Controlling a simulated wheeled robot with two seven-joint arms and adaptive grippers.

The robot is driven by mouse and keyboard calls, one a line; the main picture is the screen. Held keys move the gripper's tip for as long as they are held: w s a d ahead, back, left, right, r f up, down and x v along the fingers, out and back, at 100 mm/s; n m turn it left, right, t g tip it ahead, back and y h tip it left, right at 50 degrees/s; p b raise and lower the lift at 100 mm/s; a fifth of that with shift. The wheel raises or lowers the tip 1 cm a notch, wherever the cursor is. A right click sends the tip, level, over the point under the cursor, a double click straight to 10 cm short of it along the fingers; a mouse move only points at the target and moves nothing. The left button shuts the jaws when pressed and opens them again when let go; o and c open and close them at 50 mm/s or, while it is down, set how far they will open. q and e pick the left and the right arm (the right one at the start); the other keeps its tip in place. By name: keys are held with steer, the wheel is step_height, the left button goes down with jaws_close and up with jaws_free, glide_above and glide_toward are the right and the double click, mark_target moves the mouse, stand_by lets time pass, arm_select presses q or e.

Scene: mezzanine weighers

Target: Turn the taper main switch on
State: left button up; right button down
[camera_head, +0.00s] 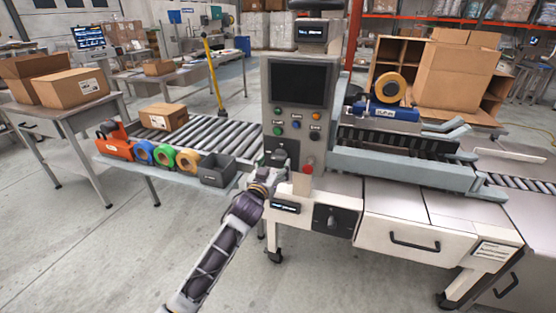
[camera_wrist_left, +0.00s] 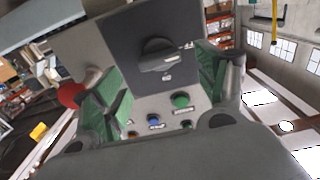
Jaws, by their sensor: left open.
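A black rotary switch (camera_wrist_left: 158,55) sits on a dark plate in the left wrist view, its grip bar lying roughly sideways. Small white labels sit beside and below it, too small to read surely. My left gripper (camera_wrist_left: 160,80) is open, its green-lined fingers on either side of the switch, apparently without touching it. Another black rotary switch (camera_head: 331,220) shows on the white cabinet front. My right gripper is out of view.
A red button (camera_head: 308,169) is close to the right of my left gripper. Coloured push buttons (camera_head: 297,124) sit under the dark screen (camera_head: 297,83). A roller conveyor (camera_head: 215,140) with tape rolls and a dark bin (camera_head: 217,170) lies to the left.

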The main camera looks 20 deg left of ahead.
mark_target(278, 158)
arm_select(q)
steer(key=shift+w, duration=0.75)
steer(key=shift+w+d, duration=0.1)
steer(key=shift+w, duration=1.35)
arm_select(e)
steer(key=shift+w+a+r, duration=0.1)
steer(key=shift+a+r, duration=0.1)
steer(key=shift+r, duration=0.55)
arm_select(q)
steer(key=c, duration=1)
